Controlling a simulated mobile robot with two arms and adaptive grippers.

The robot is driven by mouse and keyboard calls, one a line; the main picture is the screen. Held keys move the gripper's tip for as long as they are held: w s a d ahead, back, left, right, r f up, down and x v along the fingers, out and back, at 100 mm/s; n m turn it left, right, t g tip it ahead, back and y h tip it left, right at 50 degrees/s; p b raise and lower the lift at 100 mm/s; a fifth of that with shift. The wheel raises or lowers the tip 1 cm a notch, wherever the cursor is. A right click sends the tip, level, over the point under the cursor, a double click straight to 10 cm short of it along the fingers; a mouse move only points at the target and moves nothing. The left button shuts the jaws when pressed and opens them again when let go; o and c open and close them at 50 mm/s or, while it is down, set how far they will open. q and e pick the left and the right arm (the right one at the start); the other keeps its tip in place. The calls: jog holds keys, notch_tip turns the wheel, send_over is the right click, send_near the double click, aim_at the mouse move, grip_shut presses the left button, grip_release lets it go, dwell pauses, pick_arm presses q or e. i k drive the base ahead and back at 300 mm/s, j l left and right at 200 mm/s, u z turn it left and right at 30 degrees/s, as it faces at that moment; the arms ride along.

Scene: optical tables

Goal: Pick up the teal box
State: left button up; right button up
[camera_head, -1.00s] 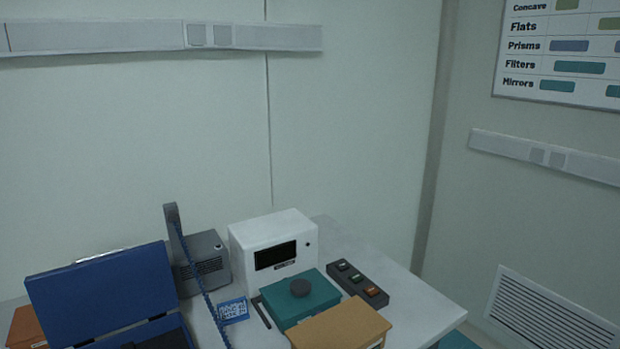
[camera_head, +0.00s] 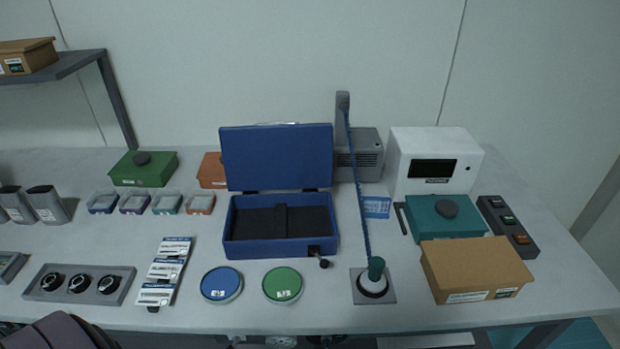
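A dark part of my own body shows at the bottom left edge. Neither of my grippers shows in this view.
A dark button panel (camera_head: 507,226) is right of the teal box. A stand with a tall blue-corded post (camera_head: 373,296) and an open blue case (camera_head: 281,247) are left. A green box (camera_head: 143,168), small trays, discs and lens holders fill the left. Bare tabletop shows along the front edge.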

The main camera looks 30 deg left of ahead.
aim_at(155, 212)
jog(key=u, duration=1.95)
jog(key=i+j+z, duration=0.2)
jog(key=k+l, duration=0.1)
